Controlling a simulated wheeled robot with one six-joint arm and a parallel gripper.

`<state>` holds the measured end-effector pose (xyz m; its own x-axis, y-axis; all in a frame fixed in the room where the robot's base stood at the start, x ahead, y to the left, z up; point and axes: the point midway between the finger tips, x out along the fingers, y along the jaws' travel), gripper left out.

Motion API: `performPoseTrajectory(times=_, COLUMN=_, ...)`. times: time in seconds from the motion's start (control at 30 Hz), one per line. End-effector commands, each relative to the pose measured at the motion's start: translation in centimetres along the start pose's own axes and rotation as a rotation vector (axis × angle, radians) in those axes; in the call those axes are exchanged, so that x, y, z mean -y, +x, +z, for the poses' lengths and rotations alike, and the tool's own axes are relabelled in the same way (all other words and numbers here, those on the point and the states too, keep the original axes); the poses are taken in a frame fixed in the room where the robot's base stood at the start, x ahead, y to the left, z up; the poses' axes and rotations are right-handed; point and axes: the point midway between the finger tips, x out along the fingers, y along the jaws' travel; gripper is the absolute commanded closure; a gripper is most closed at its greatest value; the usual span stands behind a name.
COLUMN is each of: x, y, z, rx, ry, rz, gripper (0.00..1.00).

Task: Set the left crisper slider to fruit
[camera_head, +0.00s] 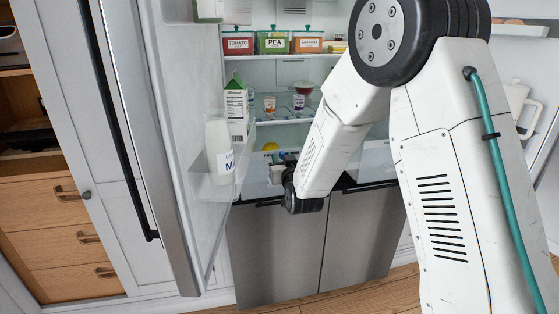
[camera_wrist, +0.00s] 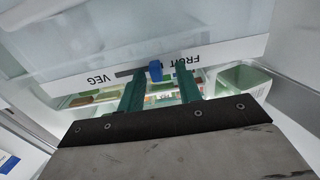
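The left crisper drawer shows in the wrist view with a white front strip (camera_wrist: 68,88), its lettering upside down. The blue slider knob (camera_wrist: 155,71) sits in a dark slot in this strip. VEG is printed to the left and FRUIT to the right. Bare slot shows on the VEG side of the knob; the knob is close to the FRUIT lettering, partly hidden by a finger. My gripper (camera_wrist: 159,72) has its two teal fingers apart, one on each side of the knob. Gaps seem to show beside it; contact is unclear. In the head view my arm's end hides the knob.
The open fridge door (camera_head: 172,130) stands left of my arm, with a milk jug (camera_head: 219,150) on it. Shelves above hold labelled tubs (camera_head: 272,42) and small cups (camera_head: 270,104). Steel lower doors (camera_head: 275,250) are shut below the crisper.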

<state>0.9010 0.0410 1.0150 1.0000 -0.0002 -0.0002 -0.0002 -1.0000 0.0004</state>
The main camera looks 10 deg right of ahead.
Motion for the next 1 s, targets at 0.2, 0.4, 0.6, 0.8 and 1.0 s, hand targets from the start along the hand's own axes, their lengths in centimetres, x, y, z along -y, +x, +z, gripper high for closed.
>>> performPoseTrajectory(times=0.2, x=0.1, y=-2.5, z=0.0, rx=0.001, ry=0.000, rz=-0.001, gripper=0.65)
performPoseTrajectory(times=0.4, x=0.1, y=-5.9, z=0.0, rx=0.001, ry=0.000, rz=-0.002, gripper=0.65)
performPoseTrajectory(times=0.6, x=0.1, y=-7.6, z=0.0, rx=0.000, ry=0.000, rz=-0.001, gripper=0.65)
performPoseTrajectory(times=0.8, x=0.1, y=-7.8, z=0.0, rx=0.000, ry=0.000, rz=-0.001, gripper=0.65)
performPoseTrajectory(times=1.0, x=0.1, y=-7.8, z=0.6, rx=0.030, ry=0.003, rz=-0.003, gripper=0.65)
